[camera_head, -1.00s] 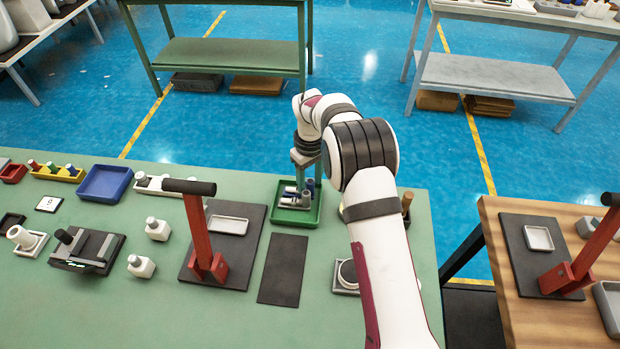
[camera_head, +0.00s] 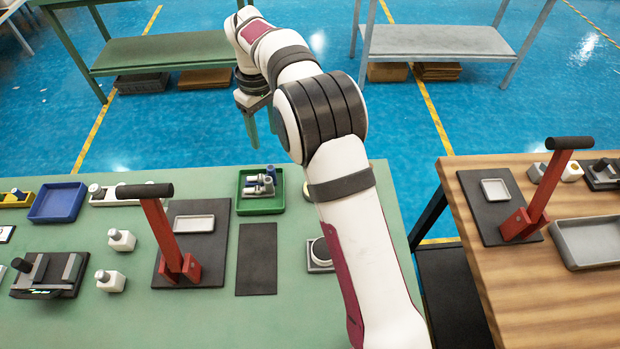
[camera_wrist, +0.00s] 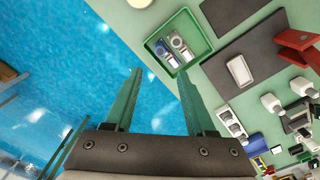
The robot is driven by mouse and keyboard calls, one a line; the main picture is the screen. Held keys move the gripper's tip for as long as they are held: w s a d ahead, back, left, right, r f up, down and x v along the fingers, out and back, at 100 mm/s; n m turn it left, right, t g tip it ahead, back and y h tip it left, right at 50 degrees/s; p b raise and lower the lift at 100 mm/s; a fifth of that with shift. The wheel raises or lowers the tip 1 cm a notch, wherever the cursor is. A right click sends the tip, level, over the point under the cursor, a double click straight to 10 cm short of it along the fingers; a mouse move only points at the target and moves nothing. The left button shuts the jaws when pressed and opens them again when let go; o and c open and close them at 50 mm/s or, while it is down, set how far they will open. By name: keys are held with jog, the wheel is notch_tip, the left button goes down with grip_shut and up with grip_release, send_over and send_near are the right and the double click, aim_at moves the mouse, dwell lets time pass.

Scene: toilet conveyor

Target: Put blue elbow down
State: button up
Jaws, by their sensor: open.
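The blue elbow (camera_head: 271,171) lies in the green tray (camera_head: 262,207) with grey pieces, near the back edge of the green table. The wrist view also shows the green tray (camera_wrist: 206,48) with a blue piece (camera_wrist: 163,49) among grey fittings. My gripper (camera_head: 263,125) is raised beyond the table's back edge, above the blue floor and apart from the tray. In the wrist view my gripper (camera_wrist: 160,88) has its two green fingers spread apart with nothing between them.
A red-armed press (camera_head: 165,235) with a dark base stands left of the tray. A dark mat (camera_head: 257,260) lies in front of the tray. An empty blue tray (camera_head: 58,203) and white bottles (camera_head: 121,240) are further left. A wooden table (camera_head: 500,290) stands at right.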

jog(key=s+d+r+m, duration=0.5)
jog(key=s+d+r, duration=0.25)
jog(key=s, duration=0.25)
jog(key=s+d+m, duration=0.2)
jog(key=s+m, duration=0.1)
jog(key=s, duration=0.5)
jog(key=s+d+f+m+y, duration=0.1)
jog(key=s+m, duration=0.2)
jog(key=s, duration=0.6)
jog(key=s+d+f+m, duration=0.1)
jog(key=s+d+m, duration=0.1)
jog(key=s, duration=0.6)
jog(key=shift+s+d+m+y, duration=0.35)
jog(key=shift+s+m+y, duration=0.05)
jog(key=shift+m, duration=0.4)
